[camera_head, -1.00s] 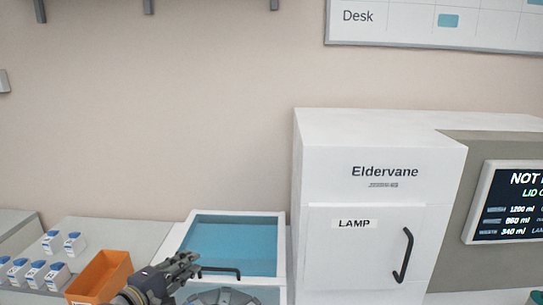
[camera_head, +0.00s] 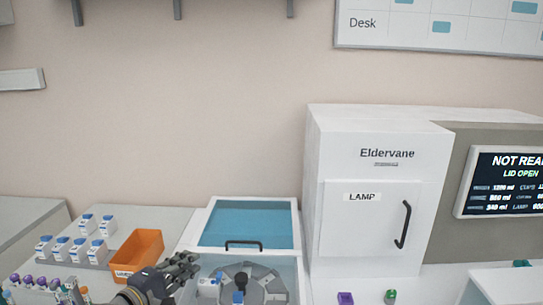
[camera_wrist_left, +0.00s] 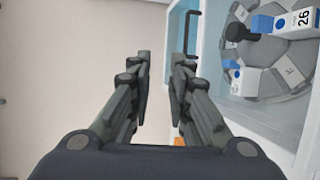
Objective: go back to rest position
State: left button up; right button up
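My left gripper (camera_head: 190,264) is in the lower middle of the head view, over the counter at the front left of the analyser's open bay. In the left wrist view its two fingers (camera_wrist_left: 161,56) stand apart with nothing between them. The blue-windowed lid (camera_head: 248,222) is up, with a black handle (camera_head: 244,244) at its lower edge, apart from the fingers. A round grey carousel (camera_head: 262,278) with blue-and-white bottles sits in the bay. In the left wrist view a bottle marked 26 (camera_wrist_left: 297,22) stands on it. My right gripper is not in view.
An orange bin (camera_head: 137,252) stands close left of my gripper, with several blue-and-white bottles and purple-capped tubes farther left. The white Eldervane cabinet (camera_head: 370,215) is at right. Its screen (camera_head: 505,182) reads LID OPEN. A purple item and a green item lie in front.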

pick_arm(q)
jog(key=s+d+f+m+g+y, duration=0.3)
jog(key=s+f+m+g, duration=0.5)
jog(key=s+f, duration=0.9)
jog(key=s+a+f+m+g+y, duration=0.15)
jog(key=s+m, duration=0.25)
jog(key=s, duration=0.6)
jog(key=s+a+f+m+g+y, duration=0.15)
jog(key=s+m, duration=0.25)
jog(key=s, duration=0.7)
notch_tip(320, 180, down, 32)
jog(key=s+g+b, duration=0.1)
jog(key=b, duration=0.5)
jog(key=s+a+f+g+b, duration=0.1)
jog(key=s+f+b, duration=0.3)
jog(key=s+f, duration=1.3)
notch_tip(320, 180, down, 4)
jog(key=shift+a+r+g+y, duration=0.3)
jog(key=shift+a+y, duration=0.1)
jog(key=shift+a, duration=0.15)
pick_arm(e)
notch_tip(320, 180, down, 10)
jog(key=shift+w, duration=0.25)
pick_arm(q)
jog(key=shift+s, duration=0.1)
